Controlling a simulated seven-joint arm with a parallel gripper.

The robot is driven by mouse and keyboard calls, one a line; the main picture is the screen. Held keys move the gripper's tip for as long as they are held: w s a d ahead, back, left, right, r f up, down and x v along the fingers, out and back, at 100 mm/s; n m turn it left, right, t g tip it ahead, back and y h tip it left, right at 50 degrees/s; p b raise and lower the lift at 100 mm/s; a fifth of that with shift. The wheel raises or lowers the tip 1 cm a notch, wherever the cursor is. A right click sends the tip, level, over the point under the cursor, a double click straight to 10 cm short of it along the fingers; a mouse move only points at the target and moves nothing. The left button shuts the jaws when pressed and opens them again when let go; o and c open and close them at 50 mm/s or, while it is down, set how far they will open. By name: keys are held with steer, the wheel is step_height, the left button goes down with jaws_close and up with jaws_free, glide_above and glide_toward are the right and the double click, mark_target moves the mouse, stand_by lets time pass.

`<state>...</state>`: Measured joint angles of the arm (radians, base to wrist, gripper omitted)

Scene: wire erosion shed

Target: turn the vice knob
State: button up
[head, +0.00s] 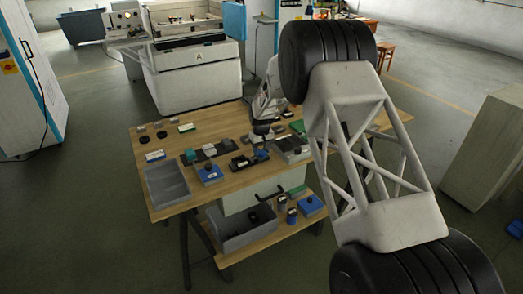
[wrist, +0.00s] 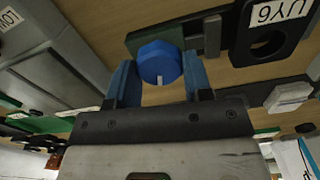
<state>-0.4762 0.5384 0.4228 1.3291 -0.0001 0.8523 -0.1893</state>
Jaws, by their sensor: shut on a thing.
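The blue round vice knob (wrist: 158,62) sits between the two blue fingers of my gripper (wrist: 161,70) in the wrist view. A white line on its face points toward the gripper's body. My gripper is shut on the knob, with a finger on each side. The knob is on the near side of a dark green vice body (wrist: 196,40) with a grey jaw piece (wrist: 212,36). In the head view my gripper (head: 262,134) reaches down to the workbench, and the knob there is too small to tell clearly.
The wooden workbench (head: 219,188) holds a grey tray (head: 168,188), a blue block (head: 209,172) and several small parts. A dark plate labelled UY6 (wrist: 275,32) lies close right of the vice in the wrist view. A grey bin (head: 243,236) stands on the lower shelf.

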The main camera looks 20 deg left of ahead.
mark_target(261, 151)
steer(key=shift+n, duration=1.6)
steer(key=shift+r, duration=0.1)
steer(key=o, duration=0.9)
steer(key=shift+r, duration=3.8)
steer(key=shift+r, duration=0.1)
